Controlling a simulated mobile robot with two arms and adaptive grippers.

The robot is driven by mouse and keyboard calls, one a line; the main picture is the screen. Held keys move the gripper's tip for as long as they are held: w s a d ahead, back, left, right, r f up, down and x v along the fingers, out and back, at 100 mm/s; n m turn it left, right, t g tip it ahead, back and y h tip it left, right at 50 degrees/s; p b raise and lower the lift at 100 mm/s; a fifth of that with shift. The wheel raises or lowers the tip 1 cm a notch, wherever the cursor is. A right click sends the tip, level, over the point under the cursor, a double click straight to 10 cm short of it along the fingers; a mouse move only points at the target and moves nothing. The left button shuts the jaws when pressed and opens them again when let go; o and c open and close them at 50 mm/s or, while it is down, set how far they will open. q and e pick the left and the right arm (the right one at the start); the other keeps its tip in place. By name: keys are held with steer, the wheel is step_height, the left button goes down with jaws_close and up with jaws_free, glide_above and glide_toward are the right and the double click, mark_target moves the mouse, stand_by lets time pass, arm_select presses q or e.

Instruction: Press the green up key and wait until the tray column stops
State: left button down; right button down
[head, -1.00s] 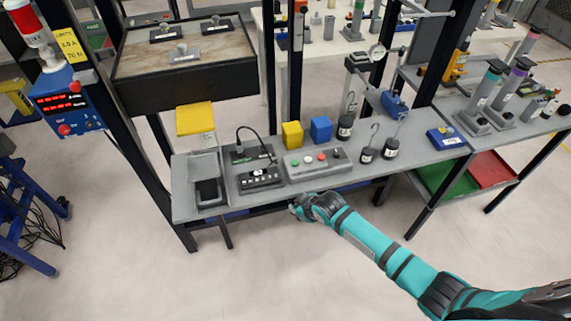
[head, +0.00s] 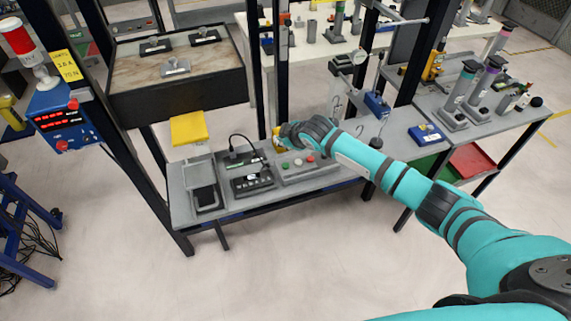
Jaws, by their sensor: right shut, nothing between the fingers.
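The grey key box (head: 310,170) lies on the grey bench. Its green key (head: 285,165) is at the left end, beside a white and a red key. My right gripper (head: 277,140) is shut and empty. It appears just above and behind the green key in the picture, with a visible gap. Its fingertips are small and hard to make out. A dark-sided tray (head: 180,98) with a brown top hangs in the black frame at the left and carries several grey metal pieces. My left gripper is not in view.
A black control panel (head: 250,178) with a cable lies left of the key box. A yellow block (head: 276,146) is mostly hidden by my gripper. A yellow plate (head: 188,128) sits under the tray. Hook weights stand partly behind my arm. A blue box (head: 425,135) is farther right.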

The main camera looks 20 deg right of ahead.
steer(key=shift+d, duration=0.1)
steer(key=shift+f, duration=0.15)
steer(key=b, duration=0.7)
glide_above(284, 166)
step_height(284, 166, down, 7)
steer(key=shift+r, duration=0.2)
steer(key=shift+f+b, duration=0.45)
steer(key=shift+f, duration=0.55)
steer(key=shift+f, duration=0.1)
steer(key=shift+f, duration=0.3)
